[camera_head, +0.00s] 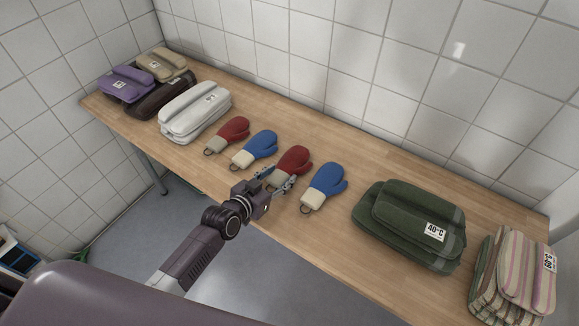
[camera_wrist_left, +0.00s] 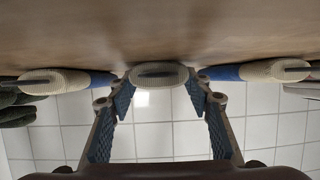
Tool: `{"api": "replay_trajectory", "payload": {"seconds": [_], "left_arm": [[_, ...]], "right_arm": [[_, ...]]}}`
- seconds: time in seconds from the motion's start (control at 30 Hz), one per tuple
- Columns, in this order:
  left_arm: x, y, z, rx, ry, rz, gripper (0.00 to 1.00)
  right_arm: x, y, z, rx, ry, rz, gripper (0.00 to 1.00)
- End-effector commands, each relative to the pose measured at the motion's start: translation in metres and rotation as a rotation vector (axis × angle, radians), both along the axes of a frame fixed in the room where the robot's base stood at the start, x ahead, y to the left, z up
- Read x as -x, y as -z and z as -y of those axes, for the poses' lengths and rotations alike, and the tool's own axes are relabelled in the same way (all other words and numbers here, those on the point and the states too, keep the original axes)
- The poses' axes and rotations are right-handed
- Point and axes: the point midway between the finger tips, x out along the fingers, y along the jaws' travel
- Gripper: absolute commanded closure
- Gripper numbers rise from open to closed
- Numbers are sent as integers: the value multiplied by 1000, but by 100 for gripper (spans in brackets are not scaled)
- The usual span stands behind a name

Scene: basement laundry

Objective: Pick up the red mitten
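Two red mittens with cream cuffs lie on the wooden table. One red mitten (camera_head: 293,161) is between the two blue mittens, and the other red mitten (camera_head: 235,130) is further left. My left gripper (camera_head: 276,183) is open at the cuff end of the middle red mitten, with a finger on each side. In the left wrist view its open fingers (camera_wrist_left: 165,95) flank a cream cuff (camera_wrist_left: 160,75) seen end-on; the red part is hidden there. Whether the fingers touch the cuff cannot be told. My right gripper is not in view.
Blue mittens lie on the right (camera_head: 325,184) and left (camera_head: 256,148) of the middle red mitten. A white bundle (camera_head: 195,110) and a green bundle (camera_head: 410,225) lie further out on the table (camera_head: 330,245). A tiled wall stands behind. Bare table lies behind the mittens.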

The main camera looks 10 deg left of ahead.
Motion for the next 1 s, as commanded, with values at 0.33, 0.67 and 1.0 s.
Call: {"api": "replay_trajectory", "payload": {"seconds": [0.33, 0.67, 1.0], "left_arm": [[0, 0, 0, 0, 0, 1, 81], [0, -14, 1, 1, 1, 3, 81], [0, -94, 0, 2, 0, 8, 81]], "right_arm": [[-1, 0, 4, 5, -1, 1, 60], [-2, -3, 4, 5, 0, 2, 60], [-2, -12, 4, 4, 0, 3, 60]]}}
